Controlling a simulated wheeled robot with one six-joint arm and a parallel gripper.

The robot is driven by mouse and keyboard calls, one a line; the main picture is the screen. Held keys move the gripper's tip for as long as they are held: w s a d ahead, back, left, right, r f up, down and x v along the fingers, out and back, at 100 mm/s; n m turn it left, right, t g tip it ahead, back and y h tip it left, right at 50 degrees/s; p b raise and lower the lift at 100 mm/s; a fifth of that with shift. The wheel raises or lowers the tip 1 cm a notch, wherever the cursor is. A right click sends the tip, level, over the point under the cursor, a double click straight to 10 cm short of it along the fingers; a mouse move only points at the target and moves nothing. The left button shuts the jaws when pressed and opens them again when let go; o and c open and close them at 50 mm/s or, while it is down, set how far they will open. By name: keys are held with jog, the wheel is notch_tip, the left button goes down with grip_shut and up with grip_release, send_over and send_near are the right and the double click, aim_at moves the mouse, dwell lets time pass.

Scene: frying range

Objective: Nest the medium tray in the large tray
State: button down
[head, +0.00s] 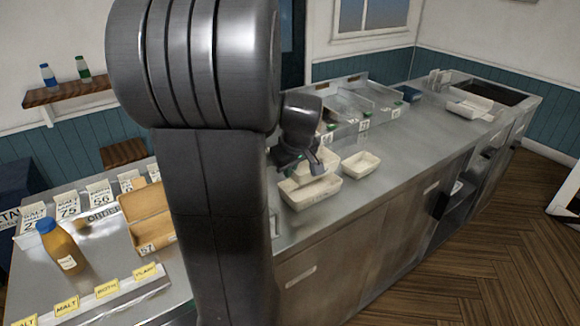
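The large tray (312,195), an off-white open tray, sits on the steel counter right of my arm. The medium tray (329,160), also off-white, shows just above and behind it in the picture. Its lower edge overlaps the large tray's far rim, and I cannot tell whether it is raised or stands behind. My gripper (317,167) points down at the medium tray's near wall and covers part of it. The fingertips are too small to show whether they are closed on that wall. A smaller off-white tray (361,162) sits apart to the right.
Glass-sided bins with number cards (364,126) line the counter's back. Another pale container (470,107) lies near the dark fryer well (485,93). The counter (420,140) between is clear. A bottle (60,248) and a cardboard box (148,215) stand on the left counter.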

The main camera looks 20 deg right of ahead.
jog(key=shift+f+b, duration=1.65)
jog(key=shift+f, duration=0.85)
jog(key=c, duration=1.6)
grip_release()
jog(key=shift+r, duration=0.1)
jog(key=v, duration=1.3)
jog(key=shift+s+r, duration=0.15)
jog(key=shift+r, duration=0.2)
jog(key=shift+f, duration=0.15)
